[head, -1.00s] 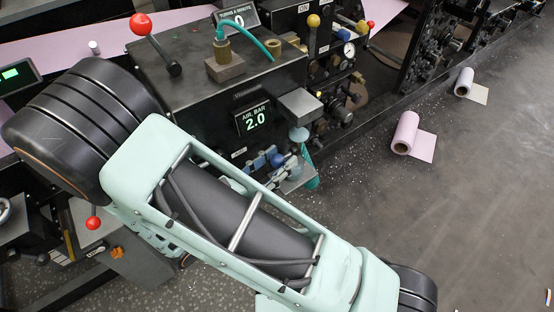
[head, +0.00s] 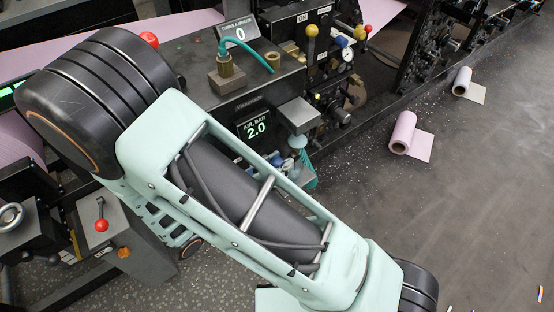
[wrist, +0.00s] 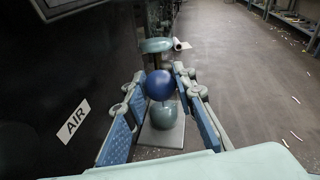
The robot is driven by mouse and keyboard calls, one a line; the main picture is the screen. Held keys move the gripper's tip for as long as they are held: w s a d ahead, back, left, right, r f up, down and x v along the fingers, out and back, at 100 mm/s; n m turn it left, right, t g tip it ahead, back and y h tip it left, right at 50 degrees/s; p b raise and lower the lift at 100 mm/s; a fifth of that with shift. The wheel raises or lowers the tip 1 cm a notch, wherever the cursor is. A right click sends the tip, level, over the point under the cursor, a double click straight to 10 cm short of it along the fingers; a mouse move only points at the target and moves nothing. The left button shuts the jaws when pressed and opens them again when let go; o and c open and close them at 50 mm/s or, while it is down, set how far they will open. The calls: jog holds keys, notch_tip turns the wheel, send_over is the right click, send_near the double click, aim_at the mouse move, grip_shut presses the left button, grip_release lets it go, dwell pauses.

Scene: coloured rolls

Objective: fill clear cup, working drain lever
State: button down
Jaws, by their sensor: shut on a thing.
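In the wrist view, a round dark blue knob (wrist: 159,85), likely the drain lever's, sits between the fingers of my gripper (wrist: 159,82). The fingers, with blue pads, are shut on it from both sides. Behind and below the knob, a clear cup (wrist: 164,116) stands upright on a small grey shelf (wrist: 160,138). The knob hides part of the cup's rim, and I cannot tell how full it is. A pale teal round part (wrist: 156,46) hangs above the cup.
The black machine housing with the AIR BAR display (head: 256,128) stands close on the left of my gripper. A grey block (head: 299,113) juts out above the shelf area. A pink roll (head: 404,133) and a white roll (head: 462,81) lie on the open floor at right.

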jog(key=c, duration=1.6)
grip_release()
jog(key=v, duration=1.2)
